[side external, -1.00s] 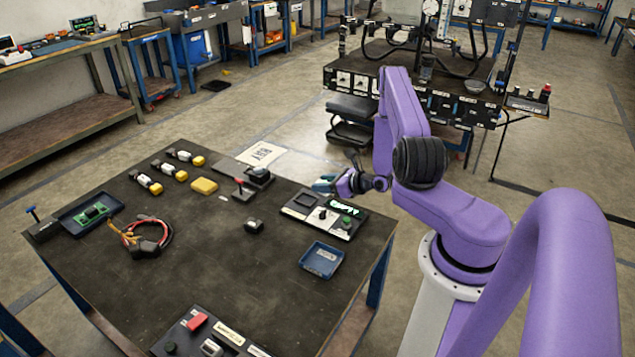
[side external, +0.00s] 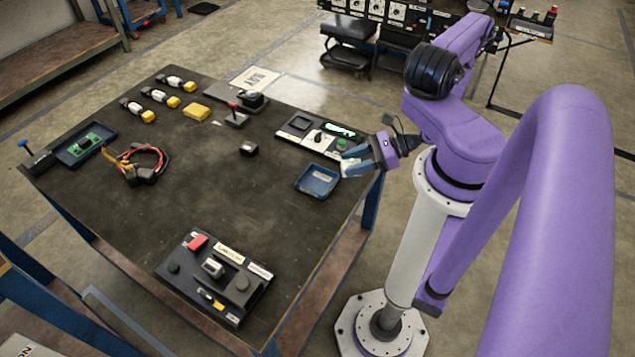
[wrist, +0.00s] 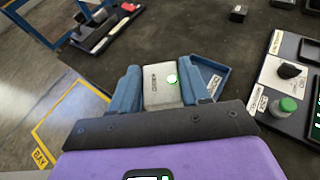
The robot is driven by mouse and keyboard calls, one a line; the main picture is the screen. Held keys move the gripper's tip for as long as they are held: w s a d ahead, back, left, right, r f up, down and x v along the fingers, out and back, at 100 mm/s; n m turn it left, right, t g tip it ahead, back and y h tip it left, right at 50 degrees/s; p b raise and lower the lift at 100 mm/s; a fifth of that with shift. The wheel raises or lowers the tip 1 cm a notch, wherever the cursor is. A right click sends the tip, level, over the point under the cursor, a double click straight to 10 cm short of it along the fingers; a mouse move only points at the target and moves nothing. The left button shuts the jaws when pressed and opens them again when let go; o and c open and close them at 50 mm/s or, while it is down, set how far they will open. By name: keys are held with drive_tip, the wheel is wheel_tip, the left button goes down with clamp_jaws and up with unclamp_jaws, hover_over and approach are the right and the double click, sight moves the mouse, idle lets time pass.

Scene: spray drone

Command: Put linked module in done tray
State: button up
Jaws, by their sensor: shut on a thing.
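My gripper (side external: 357,160) has blue fingers, which are shut on a white module (wrist: 160,88) with a lit green light and a small label. In the wrist view the module sits between both fingertips (wrist: 161,84). A small blue tray (side external: 316,192) with a pale label lies on the dark table, at its right edge. In the side view my gripper is just right of the tray and appears above its level. In the wrist view the tray (wrist: 219,72) is partly hidden behind the module and right finger. The module is outside the tray.
A control panel (side external: 318,140) with a knob and green button stands just behind the tray. A small black block (side external: 249,149) sits mid-table. Another panel (side external: 215,277) with a red block is at the front. The table between is mostly clear.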

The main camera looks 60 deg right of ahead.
drive_tip(key=s+a+r+n+g+y, duration=0.1)
drive_tip(key=s+a+n, duration=0.1)
drive_tip(key=a, duration=0.1)
hover_over(319, 183)
drive_tip(key=s, duration=0.1)
wheel_tip(319, 183, down, 9)
drive_tip(key=shift+s+a+r, duration=0.1)
drive_tip(key=shift+a+r, duration=0.05)
drive_tip(key=shift+r, duration=0.05)
drive_tip(key=shift+w+d+f, duration=0.2)
drive_tip(key=shift+w+f, duration=0.3)
drive_tip(key=shift+f, duration=0.05)
drive_tip(key=shift+w+f, duration=0.1)
drive_tip(key=shift+f, duration=1.55)
drive_tip(key=o, duration=0.9)
drive_tip(key=shift+f, duration=0.1)
